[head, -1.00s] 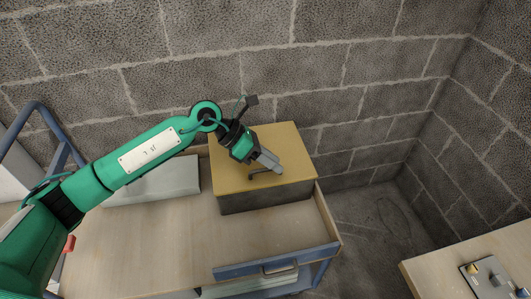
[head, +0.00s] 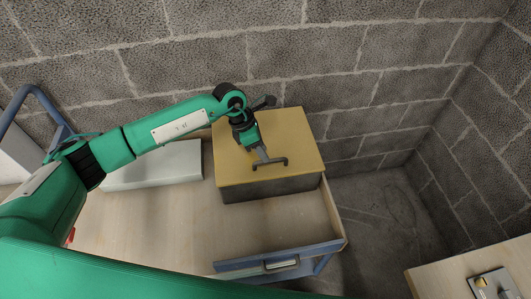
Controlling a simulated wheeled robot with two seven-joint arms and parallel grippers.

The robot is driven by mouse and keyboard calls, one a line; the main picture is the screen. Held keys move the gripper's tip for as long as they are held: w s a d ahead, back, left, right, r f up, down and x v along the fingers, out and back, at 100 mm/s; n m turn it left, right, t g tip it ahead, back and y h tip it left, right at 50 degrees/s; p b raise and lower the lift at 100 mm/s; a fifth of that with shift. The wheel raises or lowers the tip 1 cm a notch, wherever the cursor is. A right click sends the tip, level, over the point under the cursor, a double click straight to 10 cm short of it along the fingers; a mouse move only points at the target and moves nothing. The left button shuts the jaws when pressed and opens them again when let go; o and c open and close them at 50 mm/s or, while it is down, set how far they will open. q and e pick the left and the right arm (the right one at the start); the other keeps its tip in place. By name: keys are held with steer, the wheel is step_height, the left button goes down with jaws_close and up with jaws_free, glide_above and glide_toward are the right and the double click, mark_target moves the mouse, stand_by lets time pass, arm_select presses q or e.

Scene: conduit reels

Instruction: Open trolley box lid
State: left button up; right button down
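The trolley box (head: 275,189) is a dark grey box with a flat yellow lid (head: 297,135), standing on the wooden trolley top. The lid lies flat and closed on the box. A dark bar handle (head: 278,162) sits on the lid near its front edge. My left gripper (head: 263,157) points down at the handle from behind, its fingertips at or very near the bar. The fingers overlap in this view, so I cannot tell whether they are open or shut, or whether they touch the handle. My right gripper is out of view.
The trolley (head: 200,225) has a blue frame and a blue front rail (head: 280,260). A pale flat case (head: 155,165) lies left of the box. A block wall stands close behind. Another wooden table (head: 440,275) with a small plate of parts is at lower right.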

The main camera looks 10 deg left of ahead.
arm_select(q)
steer(key=shift+x, duration=1.45)
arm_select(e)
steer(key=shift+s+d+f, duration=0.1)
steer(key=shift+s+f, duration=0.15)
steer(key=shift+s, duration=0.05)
arm_select(q)
steer(key=shift+c, duration=0.4)
jaws_close()
